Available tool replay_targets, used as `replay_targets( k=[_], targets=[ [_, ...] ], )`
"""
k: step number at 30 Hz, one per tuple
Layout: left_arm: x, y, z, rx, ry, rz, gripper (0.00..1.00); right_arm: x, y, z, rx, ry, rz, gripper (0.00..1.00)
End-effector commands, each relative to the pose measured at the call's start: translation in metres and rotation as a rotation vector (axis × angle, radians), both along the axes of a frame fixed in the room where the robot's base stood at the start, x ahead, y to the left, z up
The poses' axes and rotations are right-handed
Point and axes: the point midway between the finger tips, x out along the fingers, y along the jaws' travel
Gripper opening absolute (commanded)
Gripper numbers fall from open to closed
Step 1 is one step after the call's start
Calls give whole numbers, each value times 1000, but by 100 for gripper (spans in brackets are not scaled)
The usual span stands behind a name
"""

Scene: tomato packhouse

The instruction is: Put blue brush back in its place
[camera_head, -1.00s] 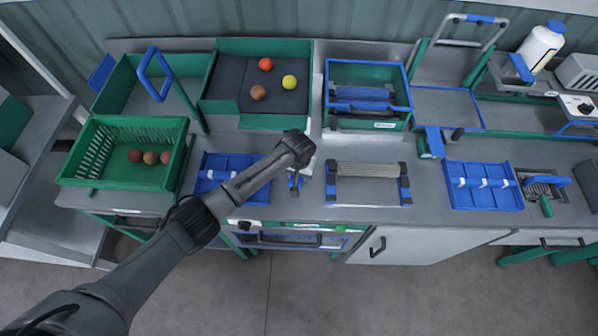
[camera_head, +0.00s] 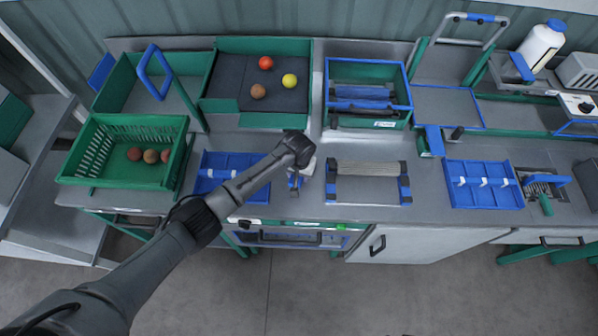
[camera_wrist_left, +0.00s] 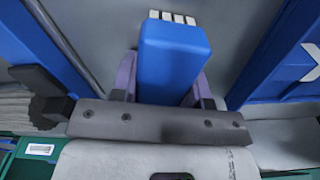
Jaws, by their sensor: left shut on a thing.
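My left gripper (camera_head: 296,184) is low over the counter, between a blue divided tray and a slatted rack with blue ends. In the left wrist view my left gripper (camera_wrist_left: 168,88) is shut on the blue brush (camera_wrist_left: 172,58), a blue block with a row of pale tufts at its far end. Its near end is hidden behind the gripper's grey bar. In the head view the brush is mostly hidden by the wrist. I cannot tell whether it touches the counter. My right gripper is not in view.
The blue divided tray (camera_head: 207,182) is left of the gripper and the slatted rack (camera_head: 332,187) right of it. A green crate with a blue rim (camera_head: 366,62) stands behind. A second blue tray (camera_head: 488,205) and a dark grate with a blue handle (camera_head: 560,181) lie at right.

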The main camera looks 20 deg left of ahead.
Motion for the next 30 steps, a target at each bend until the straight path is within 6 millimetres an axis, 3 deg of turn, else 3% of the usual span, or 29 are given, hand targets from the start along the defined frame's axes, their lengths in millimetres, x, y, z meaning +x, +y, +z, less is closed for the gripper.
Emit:
replay_targets(
  k=[10, 11, 20, 24, 30],
  targets=[
    [0, 0, -1, -1, 0, 0, 4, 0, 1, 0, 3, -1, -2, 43],
    [0, 0, -1, -1, 0, 0, 44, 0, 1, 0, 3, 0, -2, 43],
    [0, 0, -1, -1, 0, 0, 72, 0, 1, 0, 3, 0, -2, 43],
    [0, 0, -1, -1, 0, 0, 72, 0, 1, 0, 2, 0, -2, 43],
    [0, 0, -1, 0, 1, 0, 55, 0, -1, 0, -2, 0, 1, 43]
  ],
)
